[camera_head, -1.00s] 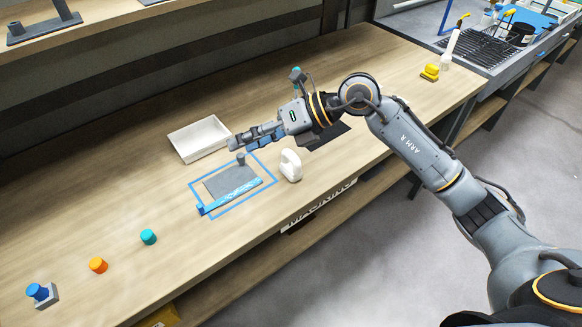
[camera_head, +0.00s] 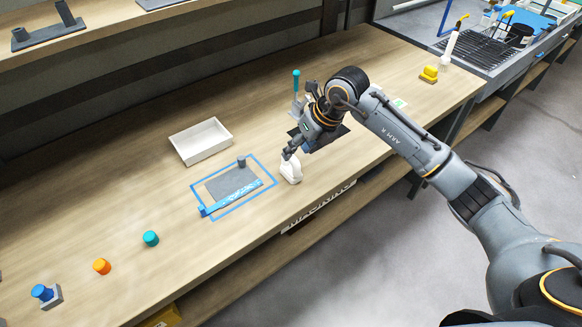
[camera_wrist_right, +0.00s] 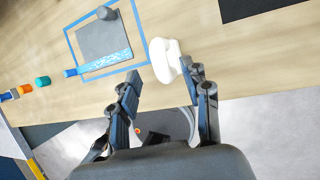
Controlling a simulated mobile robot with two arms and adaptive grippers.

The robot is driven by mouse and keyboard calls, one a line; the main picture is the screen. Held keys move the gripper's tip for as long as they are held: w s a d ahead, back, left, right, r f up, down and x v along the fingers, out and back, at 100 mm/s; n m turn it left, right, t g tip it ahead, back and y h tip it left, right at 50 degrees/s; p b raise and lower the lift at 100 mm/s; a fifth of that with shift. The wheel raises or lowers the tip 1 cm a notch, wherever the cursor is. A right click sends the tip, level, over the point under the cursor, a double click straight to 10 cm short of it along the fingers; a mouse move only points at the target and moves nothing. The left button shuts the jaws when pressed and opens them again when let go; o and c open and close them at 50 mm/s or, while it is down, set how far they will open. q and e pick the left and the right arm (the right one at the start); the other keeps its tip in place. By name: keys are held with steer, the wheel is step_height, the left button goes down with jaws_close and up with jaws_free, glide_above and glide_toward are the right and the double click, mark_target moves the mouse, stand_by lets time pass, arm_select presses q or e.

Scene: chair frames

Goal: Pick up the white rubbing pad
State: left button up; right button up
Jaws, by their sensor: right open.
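The white rubbing pad (camera_head: 291,170) stands on the wooden bench, just right of the blue-taped rectangle. It also shows in the right wrist view (camera_wrist_right: 164,60), ahead of the fingers and nearer the right-hand finger. My right gripper (camera_head: 289,153) points down right above the pad, close to it, in the head view. In the right wrist view the right gripper (camera_wrist_right: 160,82) is open, with its two fingers apart and nothing held between them. Whether a finger touches the pad I cannot tell. My left gripper is not in view.
A grey plate (camera_head: 231,184) with a blue patterned strip lies inside the blue tape. A white tray (camera_head: 201,140) is behind it. Teal (camera_head: 151,238), orange (camera_head: 102,266) and blue (camera_head: 42,292) pieces are at the left. A dark mat (camera_head: 325,137) lies behind the gripper.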

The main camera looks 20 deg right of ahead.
mark_target(291, 166)
steer(key=p+x, duration=0.2)
steer(key=x, duration=0.2)
steer(key=shift+a+f, duration=0.1)
steer(key=shift+w+a+f, duration=0.15)
steer(key=shift+w+f, duration=0.1)
steer(key=shift+f, duration=0.25)
jaws_close()
